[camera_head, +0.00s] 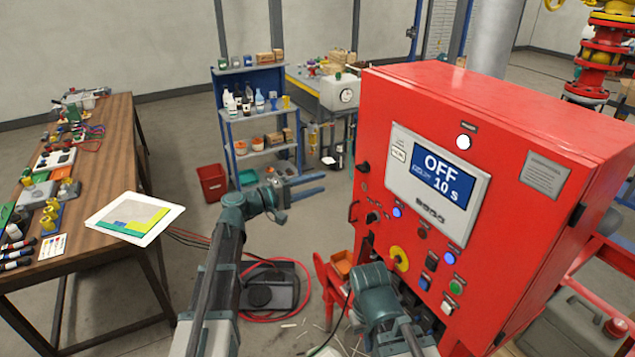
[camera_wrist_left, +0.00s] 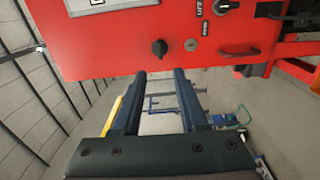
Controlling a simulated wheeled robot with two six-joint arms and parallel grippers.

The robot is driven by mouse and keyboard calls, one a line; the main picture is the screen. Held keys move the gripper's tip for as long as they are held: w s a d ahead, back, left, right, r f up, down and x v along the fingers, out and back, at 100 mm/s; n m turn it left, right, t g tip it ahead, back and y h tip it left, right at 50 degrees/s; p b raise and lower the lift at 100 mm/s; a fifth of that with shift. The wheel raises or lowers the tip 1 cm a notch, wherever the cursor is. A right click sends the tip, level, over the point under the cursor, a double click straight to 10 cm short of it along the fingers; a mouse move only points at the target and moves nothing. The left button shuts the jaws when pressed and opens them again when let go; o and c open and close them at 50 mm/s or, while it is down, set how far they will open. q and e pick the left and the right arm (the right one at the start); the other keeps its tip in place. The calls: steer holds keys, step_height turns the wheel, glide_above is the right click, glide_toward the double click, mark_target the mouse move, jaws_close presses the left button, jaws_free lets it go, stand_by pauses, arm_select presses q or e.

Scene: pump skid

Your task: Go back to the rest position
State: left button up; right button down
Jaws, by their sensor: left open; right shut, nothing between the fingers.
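My left gripper (camera_head: 312,187) is open and empty in the head view, in the air left of the red control cabinet (camera_head: 480,110). In the left wrist view its two dark fingers (camera_wrist_left: 160,85) are apart with nothing between them. The cabinet's red front (camera_wrist_left: 110,45), with a black knob (camera_wrist_left: 159,47), lies beyond the fingertips. My right arm (camera_head: 375,290) comes up at the bottom of the head view, in front of the lower part of the cabinet. I see no fingers of its gripper.
The cabinet's display (camera_head: 443,181) reads OFF, 10 s. A blue shelf (camera_head: 258,113) and a red bin (camera_head: 212,183) stand behind.

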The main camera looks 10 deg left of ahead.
arm_select(q)
steer(key=s+d+f+m+g+y+b, duration=0.2)
steer(key=s+d+f+m+g+b, duration=0.15)
steer(key=s+d+f, duration=0.4)
steer(key=s+d+f+m+g+y+b, duration=0.3)
steer(key=s+d+f+g, duration=0.35)
steer(key=f, duration=0.65)
steer(key=s+a+f+m+y+b, duration=0.2)
steer(key=s+a+f+y+b, duration=0.1)
steer(key=s+f, duration=0.4)
steer(key=s+a+f+m+y+b, duration=0.2)
steer(key=s+a+f+y, duration=0.4)
steer(key=s, duration=0.4)
steer(key=shift+f+g+y+b, duration=0.4)
steer(key=shift+f+y+b, duration=0.15)
steer(key=shift+y, duration=0.45)
